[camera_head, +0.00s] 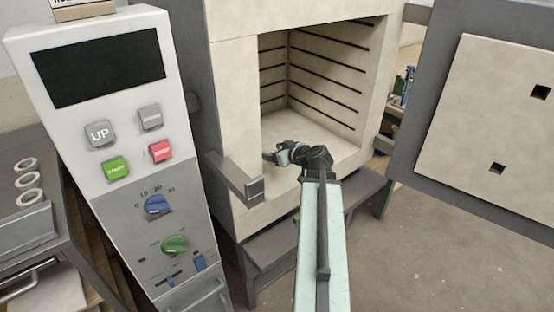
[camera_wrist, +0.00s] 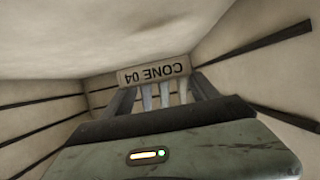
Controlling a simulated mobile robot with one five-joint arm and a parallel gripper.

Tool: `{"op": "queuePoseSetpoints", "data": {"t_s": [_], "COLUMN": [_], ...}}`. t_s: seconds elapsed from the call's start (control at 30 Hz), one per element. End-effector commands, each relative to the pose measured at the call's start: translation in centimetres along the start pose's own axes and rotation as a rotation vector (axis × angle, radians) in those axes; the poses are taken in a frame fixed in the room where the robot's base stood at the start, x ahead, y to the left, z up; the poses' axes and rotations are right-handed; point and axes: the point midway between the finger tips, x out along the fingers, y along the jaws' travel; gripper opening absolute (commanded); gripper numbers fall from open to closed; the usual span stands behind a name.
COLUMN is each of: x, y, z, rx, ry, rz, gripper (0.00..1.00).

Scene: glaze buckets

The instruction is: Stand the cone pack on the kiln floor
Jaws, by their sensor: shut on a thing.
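The cone pack (camera_wrist: 153,74) shows in the wrist view as a pale bar lettered CONE 04, upside down in the picture, with several pale cones between it and my gripper. My gripper (camera_wrist: 163,92) is shut on the cone pack, with a dark finger on each side of the cones. In the head view my gripper (camera_head: 277,156) is inside the kiln mouth, low over the kiln floor (camera_head: 325,145). The cone pack is too small to make out there. I cannot tell whether its bar touches the floor.
The kiln walls (camera_head: 325,75) carry dark horizontal grooves. The open kiln door (camera_head: 490,120) stands to the right. A grey bracket (camera_head: 235,180) juts out at the left of the mouth. A control panel (camera_head: 120,150) stands at the left. The visible kiln floor is otherwise clear.

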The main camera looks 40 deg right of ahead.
Motion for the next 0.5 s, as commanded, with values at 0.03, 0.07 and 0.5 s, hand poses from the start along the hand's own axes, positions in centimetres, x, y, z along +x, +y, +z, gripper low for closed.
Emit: {"op": "queuePoseSetpoints", "data": {"t_s": [0.03,0.07,0.5], "x": [1.0,1.2,3.4], "y": [-1.4,-1.8,3.6], "z": [1.4,1.5,0.9], "rx": [0.002,0.006,0.013], "ry": [0.007,0.01,0.017], "rz": [0.011,0.018,0.038], "gripper": [0.26,0.26,0.26]}}
